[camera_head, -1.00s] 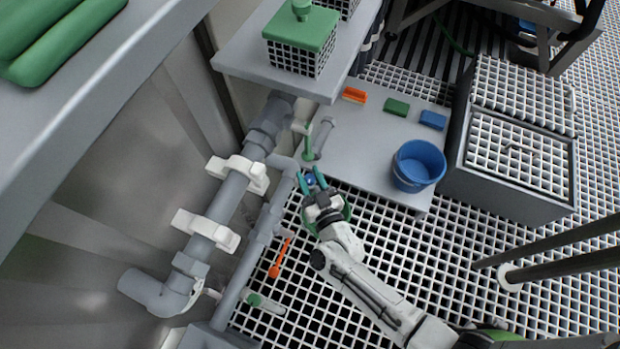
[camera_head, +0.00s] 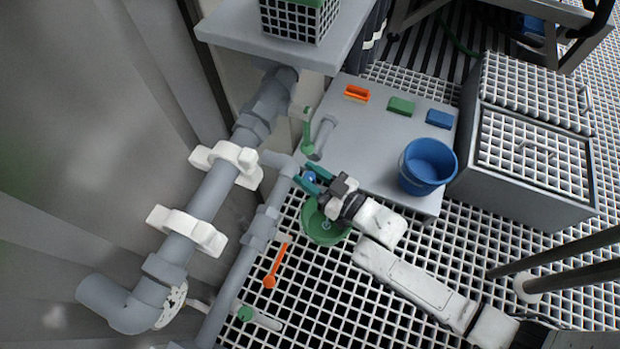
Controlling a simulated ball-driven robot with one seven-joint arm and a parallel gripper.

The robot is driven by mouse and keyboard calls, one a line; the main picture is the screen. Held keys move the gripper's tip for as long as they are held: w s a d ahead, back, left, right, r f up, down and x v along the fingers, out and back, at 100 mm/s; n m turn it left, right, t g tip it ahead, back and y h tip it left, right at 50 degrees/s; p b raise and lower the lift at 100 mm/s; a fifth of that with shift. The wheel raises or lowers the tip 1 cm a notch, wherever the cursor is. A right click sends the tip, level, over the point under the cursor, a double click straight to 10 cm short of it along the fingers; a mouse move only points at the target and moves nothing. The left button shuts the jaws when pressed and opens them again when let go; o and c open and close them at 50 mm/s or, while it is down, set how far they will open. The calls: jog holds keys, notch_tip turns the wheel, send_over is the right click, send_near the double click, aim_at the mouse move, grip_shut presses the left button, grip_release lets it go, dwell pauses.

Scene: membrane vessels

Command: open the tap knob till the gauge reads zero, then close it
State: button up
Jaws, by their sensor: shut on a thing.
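The blue tap knob (camera_head: 309,178) sits at the end of the grey pipe, in the middle of the view. My gripper (camera_head: 308,180) has teal fingers, one on each side of the knob, and is shut on it. The gripper comes in from the right, its fingers pointing left. A pale round disc (camera_head: 172,305) on the pipe elbow at lower left may be the gauge. It is seen at a steep angle and I cannot read it.
A green bowl (camera_head: 325,225) is on the grating below my gripper. An orange lever (camera_head: 276,267) and a green-ended valve (camera_head: 246,313) lie along the lower pipe. A blue bucket (camera_head: 428,166) stands on the grey platform (camera_head: 375,135) at right. A shelf (camera_head: 270,45) overhangs behind.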

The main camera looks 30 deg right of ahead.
jog(key=shift+n+g+y+b, duration=0.45)
jog(key=shift+n+g+y, duration=0.45)
jog(key=shift+n+y, duration=0.65)
jog(key=n+g+y, duration=0.3)
jog(key=g+y, duration=0.1)
jog(key=y, duration=0.1)
jog(key=n+g+y, duration=0.1)
jog(key=n+g, duration=0.1)
jog(key=n+g+y, duration=0.1)
jog(key=g, duration=0.1)
jog(key=shift+w+n+g+y, duration=0.1)
jog(key=shift+n+g+y, duration=0.15)
jog(key=shift+n+g, duration=0.15)
jog(key=shift+n+g+y, duration=0.5)
jog(key=shift+n+g, duration=1.05)
jog(key=shift+g, duration=0.95)
jog(key=shift+d+g, duration=0.1)
jog(key=shift+g, duration=0.2)
jog(key=o, duration=0.9)
